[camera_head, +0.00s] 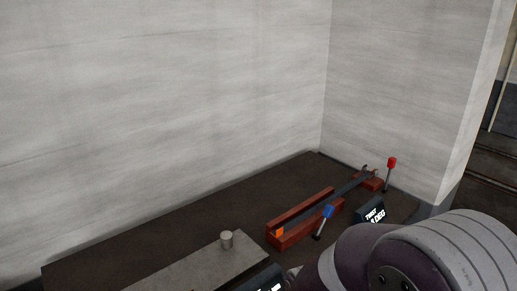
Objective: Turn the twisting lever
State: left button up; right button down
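A red-brown bending fixture (290,236) sits on the dark bench, with a long dark bar (345,190) lying along it. A lever with a red knob (392,162) stands nearly upright at its far right end. A shorter lever with a blue knob (327,211) leans at its near side. A dark sign (375,216) reading "TWIST" and a partly legible "DEG" line stands between the two levers. I cannot tell for certain which lever is the twisting one. Neither gripper shows; a large grey and dark purple link of my arm fills the lower right.
The dark bench top (170,232) runs along a pale wall (160,90) to a corner behind the fixture. A grey metal plate (195,272) with a short cylinder (226,239) lies at the front. Another dark sign (262,281) is cut off at the bottom edge.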

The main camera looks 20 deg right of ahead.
aim_at(391, 164)
jog(key=k+l+z, duration=0.15)
jog(key=z, duration=0.25)
jog(key=k+l+z, duration=0.15)
jog(key=z, duration=0.3)
jog(key=k+l+z, duration=0.1)
jog(key=z, duration=0.3)
jog(key=l, duration=0.1)
